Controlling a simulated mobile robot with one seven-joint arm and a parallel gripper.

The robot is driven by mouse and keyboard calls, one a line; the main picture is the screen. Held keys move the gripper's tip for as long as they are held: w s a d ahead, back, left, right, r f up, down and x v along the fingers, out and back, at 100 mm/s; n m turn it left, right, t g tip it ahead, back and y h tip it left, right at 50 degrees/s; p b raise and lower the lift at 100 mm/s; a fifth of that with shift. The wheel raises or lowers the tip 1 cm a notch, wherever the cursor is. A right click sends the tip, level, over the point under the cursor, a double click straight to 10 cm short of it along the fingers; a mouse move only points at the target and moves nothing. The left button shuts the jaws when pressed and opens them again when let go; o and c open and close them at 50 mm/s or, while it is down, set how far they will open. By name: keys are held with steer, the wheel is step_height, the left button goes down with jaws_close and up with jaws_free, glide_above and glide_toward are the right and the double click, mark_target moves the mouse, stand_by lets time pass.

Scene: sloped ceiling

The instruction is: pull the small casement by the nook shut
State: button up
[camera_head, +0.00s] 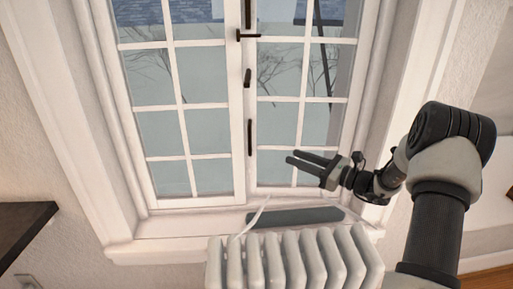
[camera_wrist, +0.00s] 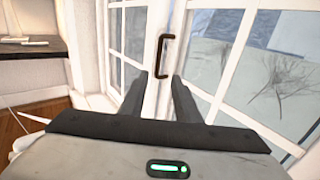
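A white-framed window with two paned leaves fills the middle of the head view, the left casement (camera_head: 207,121) and the right casement (camera_head: 303,100). I cannot tell for sure how far either leaf stands ajar. Dark handles sit along the middle stiles; the lowest handle (camera_head: 249,137) is left of my gripper (camera_head: 292,157). In the wrist view a dark bracket-shaped handle (camera_wrist: 163,55) stands just beyond my fingertips (camera_wrist: 156,84). My two fingers are apart with nothing between them, in front of the lower right panes and apart from the handle.
A white ribbed radiator (camera_head: 295,258) stands below the window, under the sill (camera_head: 180,228). A dark shelf (camera_head: 22,228) juts in at the left; a dark ledge also shows in the wrist view (camera_wrist: 30,48). A dark flat strip (camera_head: 295,216) lies behind the radiator.

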steer(key=b+x, duration=0.2)
steer(key=x, duration=1.4)
steer(key=shift+w+a, duration=0.1)
steer(key=shift+a, duration=0.2)
jaws_close()
